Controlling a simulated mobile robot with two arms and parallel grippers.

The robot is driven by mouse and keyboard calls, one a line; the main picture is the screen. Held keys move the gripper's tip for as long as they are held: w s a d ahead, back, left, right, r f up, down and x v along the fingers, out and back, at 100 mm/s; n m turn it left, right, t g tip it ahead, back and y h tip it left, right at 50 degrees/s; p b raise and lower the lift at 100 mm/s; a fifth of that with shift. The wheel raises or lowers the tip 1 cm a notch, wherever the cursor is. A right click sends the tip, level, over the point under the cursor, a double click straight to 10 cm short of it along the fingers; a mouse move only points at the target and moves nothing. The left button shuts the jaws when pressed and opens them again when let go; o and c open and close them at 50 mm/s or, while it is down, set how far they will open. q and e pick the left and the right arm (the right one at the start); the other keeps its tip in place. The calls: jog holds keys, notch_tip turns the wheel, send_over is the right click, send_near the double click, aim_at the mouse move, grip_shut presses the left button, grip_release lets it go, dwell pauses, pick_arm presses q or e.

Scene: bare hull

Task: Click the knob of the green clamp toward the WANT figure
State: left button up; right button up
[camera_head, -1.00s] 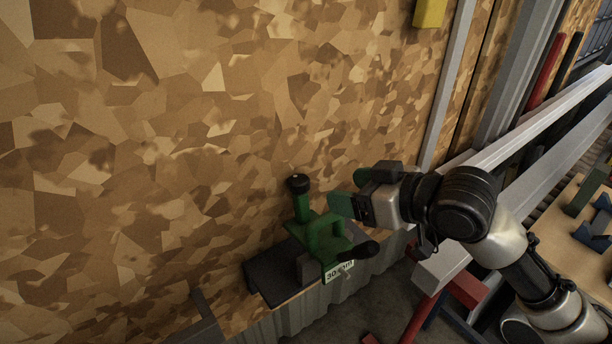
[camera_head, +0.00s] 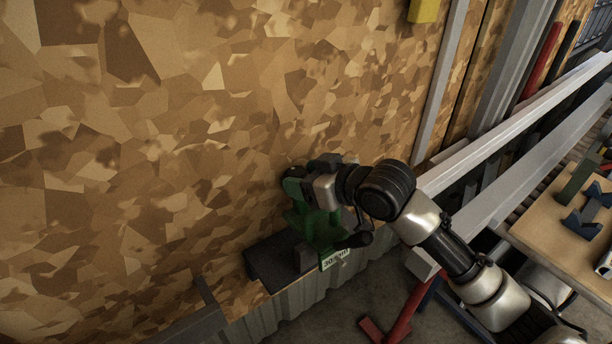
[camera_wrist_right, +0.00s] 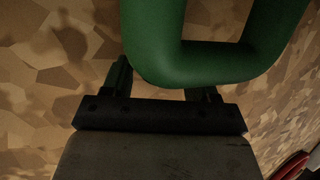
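The green clamp (camera_head: 322,232) stands on a dark plate by the patterned wall, low centre in the head view. A white label (camera_head: 335,260) on its front starts with "30"; the rest is too small to read. A black-ended handle (camera_head: 360,241) sticks out to its right. The black top of its post is hidden behind my right gripper. My right gripper (camera_head: 303,196) is at the clamp's upper part. In the right wrist view its fingers (camera_wrist_right: 162,85) are apart, with a thick green bent bar (camera_wrist_right: 210,62) partly covering them. Contact cannot be told. My left gripper is out of view.
The dark plate (camera_head: 270,262) sits on a ledge along the patterned wall (camera_head: 150,150). Pale beams (camera_head: 500,165) run along the right, with a wooden table (camera_head: 570,235) beyond. A yellow block (camera_head: 424,10) is high on the wall. A red stand (camera_head: 405,315) is below.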

jog(key=c, duration=0.7)
jog(key=shift+w+d+n+g+y, duration=0.1)
jog(key=shift+n+g+y, duration=0.4)
jog(key=shift+n+g, duration=0.1)
jog(key=shift+c, duration=0.2)
jog(key=o, duration=0.9)
jog(key=shift+o, duration=0.2)
